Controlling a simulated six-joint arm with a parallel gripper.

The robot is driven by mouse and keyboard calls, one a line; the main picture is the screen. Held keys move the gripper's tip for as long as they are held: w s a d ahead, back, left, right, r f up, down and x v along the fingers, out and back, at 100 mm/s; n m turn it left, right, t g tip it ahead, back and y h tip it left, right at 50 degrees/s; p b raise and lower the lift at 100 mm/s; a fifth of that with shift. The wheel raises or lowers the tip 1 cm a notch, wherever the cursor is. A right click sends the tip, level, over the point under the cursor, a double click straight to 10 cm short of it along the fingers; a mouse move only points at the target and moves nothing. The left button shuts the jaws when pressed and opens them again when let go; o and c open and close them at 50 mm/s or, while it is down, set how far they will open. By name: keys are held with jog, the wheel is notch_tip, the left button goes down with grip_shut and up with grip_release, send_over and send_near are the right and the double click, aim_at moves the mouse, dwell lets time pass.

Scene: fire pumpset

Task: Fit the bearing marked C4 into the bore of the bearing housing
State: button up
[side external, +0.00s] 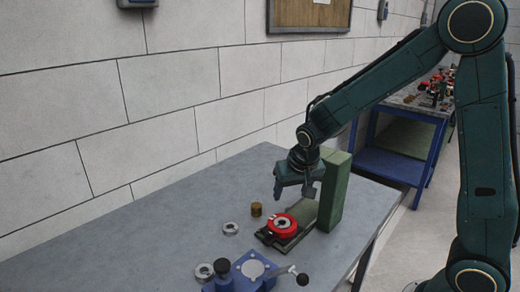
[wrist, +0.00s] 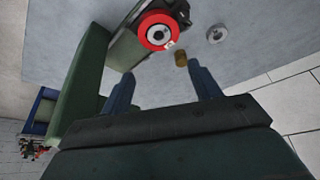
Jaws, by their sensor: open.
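My gripper (side external: 293,197) is open and empty, held above the table near the green upright block. In the wrist view its two fingers (wrist: 161,73) stand apart with nothing between them. A red round part (side external: 283,224) with a silver centre and dark hole sits on a dark-green base, below my gripper; it shows at the top of the wrist view (wrist: 158,32), with a small pale tag on its rim. A silver ring (side external: 230,228) lies flat to its left, also in the wrist view (wrist: 217,34). Another silver ring (side external: 204,271) lies nearer. No C4 mark is readable; I cannot tell which part is the housing.
A blue fixture (side external: 248,270) with a lever is at the table's front. The tall green block (side external: 335,190) rises beside my gripper. The table's left side is clear.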

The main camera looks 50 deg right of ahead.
dwell(0.3)
jog(key=s+a+r+n, duration=0.1)
jog(key=s+r+n, duration=0.1)
jog(key=s+r, duration=0.2)
jog(key=s+a+r+n+t+y, duration=0.1)
jog(key=s+r, duration=0.4)
jog(key=s, duration=0.6)
jog(key=s+a+r+n+y, duration=0.1)
jog(key=s+a+r+n, duration=0.1)
jog(key=s, duration=0.5)
notch_tip(320, 180, up, 3)
jog(key=shift+s+a+f+n+t, duration=0.15)
jog(key=shift+s+n+t, duration=0.15)
jog(key=shift+n+t, duration=0.15)
